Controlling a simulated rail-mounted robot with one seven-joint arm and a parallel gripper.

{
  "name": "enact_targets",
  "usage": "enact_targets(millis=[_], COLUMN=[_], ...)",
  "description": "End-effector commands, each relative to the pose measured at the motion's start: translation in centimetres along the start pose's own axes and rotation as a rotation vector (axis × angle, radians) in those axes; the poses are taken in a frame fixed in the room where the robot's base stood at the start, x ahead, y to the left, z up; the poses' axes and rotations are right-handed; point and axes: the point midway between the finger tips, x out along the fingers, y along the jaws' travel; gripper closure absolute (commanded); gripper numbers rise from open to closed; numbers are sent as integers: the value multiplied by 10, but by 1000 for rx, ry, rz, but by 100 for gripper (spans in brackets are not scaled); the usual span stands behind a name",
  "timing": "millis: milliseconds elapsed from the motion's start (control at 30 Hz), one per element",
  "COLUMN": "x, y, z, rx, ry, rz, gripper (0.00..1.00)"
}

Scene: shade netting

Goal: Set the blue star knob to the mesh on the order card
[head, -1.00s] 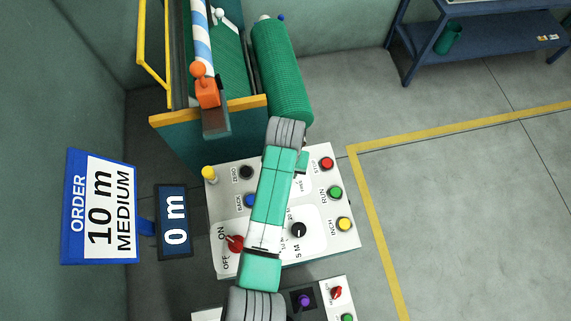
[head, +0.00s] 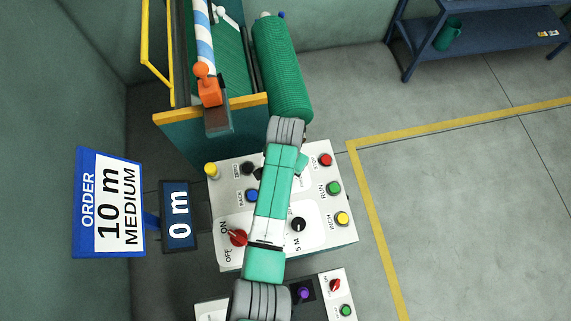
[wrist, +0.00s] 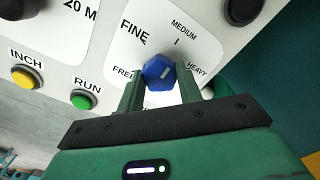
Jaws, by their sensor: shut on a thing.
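The blue star knob (wrist: 158,72) sits on a white dial plate marked FREE, FINE, MEDIUM and HEAVY in the wrist view. My gripper (wrist: 161,88) is shut on it, one finger on each side. A short white mark on the knob slants up and right, roughly toward the tick under MEDIUM; I cannot tell if it lines up exactly. The order card (head: 108,204) at the left of the head view reads "10 m MEDIUM". In the head view my arm hides the knob and gripper.
A display (head: 177,216) reads 0 m. The panel (head: 325,240) also carries a red switch (head: 238,238), a black knob (head: 298,224), a green RUN button (wrist: 83,99) and a yellow INCH button (wrist: 25,77). A green netting roll (head: 282,75) lies behind.

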Motion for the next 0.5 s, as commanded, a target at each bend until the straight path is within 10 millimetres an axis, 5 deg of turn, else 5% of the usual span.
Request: enact_targets(millis=[200,233,333,500], x=[-2,-2,-2,-1], y=[0,0,0,0], z=[-1,-1,-1,0], rx=[0,0,0,-1], ry=[2,2,2,1], rz=[-1,-1,-1,0], gripper=[88,63,43,43])
